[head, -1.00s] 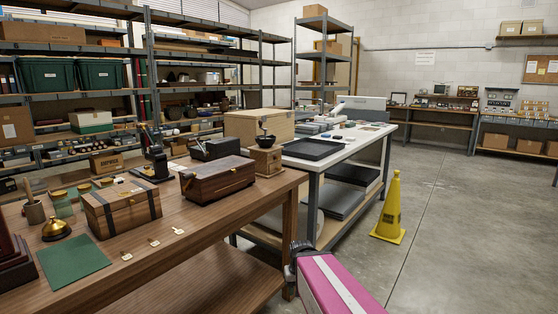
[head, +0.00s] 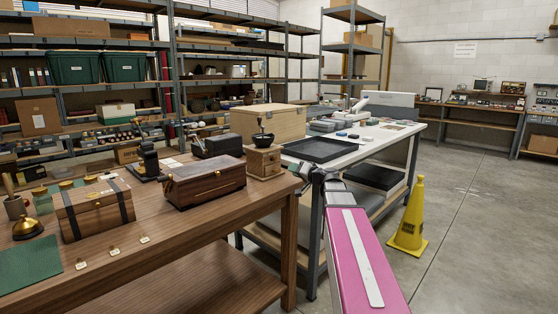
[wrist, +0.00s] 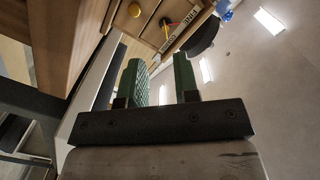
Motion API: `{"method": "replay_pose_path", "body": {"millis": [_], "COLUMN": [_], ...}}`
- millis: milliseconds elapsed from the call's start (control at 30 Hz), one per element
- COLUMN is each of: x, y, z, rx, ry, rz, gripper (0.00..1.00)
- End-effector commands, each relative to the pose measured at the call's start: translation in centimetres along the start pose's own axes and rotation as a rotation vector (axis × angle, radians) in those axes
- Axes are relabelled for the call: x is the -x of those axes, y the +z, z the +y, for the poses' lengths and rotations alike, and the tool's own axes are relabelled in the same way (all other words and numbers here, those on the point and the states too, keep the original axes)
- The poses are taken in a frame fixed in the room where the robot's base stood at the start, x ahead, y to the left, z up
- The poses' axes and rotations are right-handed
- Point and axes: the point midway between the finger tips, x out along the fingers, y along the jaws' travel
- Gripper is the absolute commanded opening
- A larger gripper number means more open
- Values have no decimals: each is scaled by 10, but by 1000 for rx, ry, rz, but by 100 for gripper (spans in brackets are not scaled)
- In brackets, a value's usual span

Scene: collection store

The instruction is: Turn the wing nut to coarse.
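A small wooden grinder (head: 264,162) with a dark bowl and crank on top stands at the right end of the brown wooden table. I cannot make out a wing nut on it in the head view. A dark rounded piece (wrist: 203,36) sits beside the label. My gripper (wrist: 160,68) has its green fingers apart, with nothing visible between them, short of that face.
The brown table (head: 150,265) also bears a dark wooden case (head: 205,182), a strapped box (head: 94,208) and a brass bell (head: 28,229). A white-topped bench (head: 375,135) with a black tray (head: 318,150) stands behind. A yellow cone (head: 410,220) stands on the floor at right.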

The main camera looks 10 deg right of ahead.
Motion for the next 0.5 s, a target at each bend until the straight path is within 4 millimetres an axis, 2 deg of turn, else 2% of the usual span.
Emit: {"method": "replay_pose_path", "body": {"millis": [33,100,233,500], "x": [0,1,-8,-53], "y": [-10,-17,-20,-22], "z": [-1,-3,-4,-4], "rx": [0,0,-1,-2], "ry": [-9,-17,-22,-21], "rz": [23,42,49,46], "gripper": [29,29,29,29]}}
